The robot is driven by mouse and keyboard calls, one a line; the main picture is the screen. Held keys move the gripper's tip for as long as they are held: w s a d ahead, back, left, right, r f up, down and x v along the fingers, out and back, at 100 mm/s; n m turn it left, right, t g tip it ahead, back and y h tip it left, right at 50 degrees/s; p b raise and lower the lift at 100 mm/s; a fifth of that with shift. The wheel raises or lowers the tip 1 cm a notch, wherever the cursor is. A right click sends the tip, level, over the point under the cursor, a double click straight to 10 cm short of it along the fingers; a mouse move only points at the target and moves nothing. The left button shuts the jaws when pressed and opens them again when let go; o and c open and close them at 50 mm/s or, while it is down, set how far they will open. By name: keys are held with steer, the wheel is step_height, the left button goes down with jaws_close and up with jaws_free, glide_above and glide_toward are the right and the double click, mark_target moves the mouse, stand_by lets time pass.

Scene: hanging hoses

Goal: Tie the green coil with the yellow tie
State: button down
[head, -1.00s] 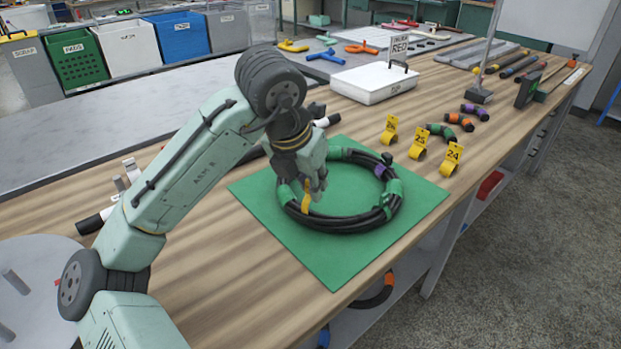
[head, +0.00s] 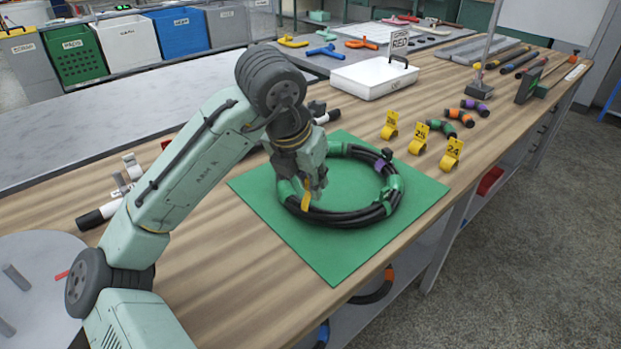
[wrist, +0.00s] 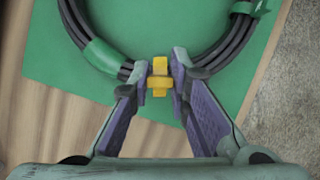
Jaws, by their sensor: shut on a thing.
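The green coil (head: 345,217) is a ring of black hose with green bands and one purple band, lying flat on a green mat (head: 340,262). My gripper (head: 314,192) is over the coil's near-left side, pointing down. It is shut on the yellow tie (head: 306,201). In the wrist view the tie (wrist: 160,78) sits between the fingertips (wrist: 160,70), in line with the hose bundle (wrist: 222,52), which runs up to the fingers from both sides. The fingers cover part of the bundle there, and I cannot tell whether the tie wraps around it.
Yellow numbered ties (head: 419,139) stand in a row right of the mat, with short banded hose pieces (head: 459,117) beyond. A white lidded box (head: 373,77) is behind the coil. Black hose with white fittings (head: 97,216) lies left of the mat. The table's front edge is close to the mat.

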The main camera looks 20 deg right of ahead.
mark_target(309, 196)
steer(key=shift+f, duration=0.25)
stand_by(0.3)
steer(key=shift+f+b, duration=0.75)
steer(key=shift+f, duration=0.05)
steer(key=shift+s+f+b, duration=0.2)
steer(key=shift+f+b, duration=1)
steer(key=shift+f, duration=0.3)
stand_by(0.6)
stand_by(0.3)
steer(key=c, duration=1.4)
jaws_free()
steer(key=shift+c, duration=0.2)
steer(key=shift+r, duration=0.15)
steer(key=d+v, duration=0.1)
steer(key=v, duration=0.9)
steer(key=shift+r+t+p, duration=0.3)
steer(key=shift+r+t, duration=0.1)
steer(key=shift+r, duration=0.05)
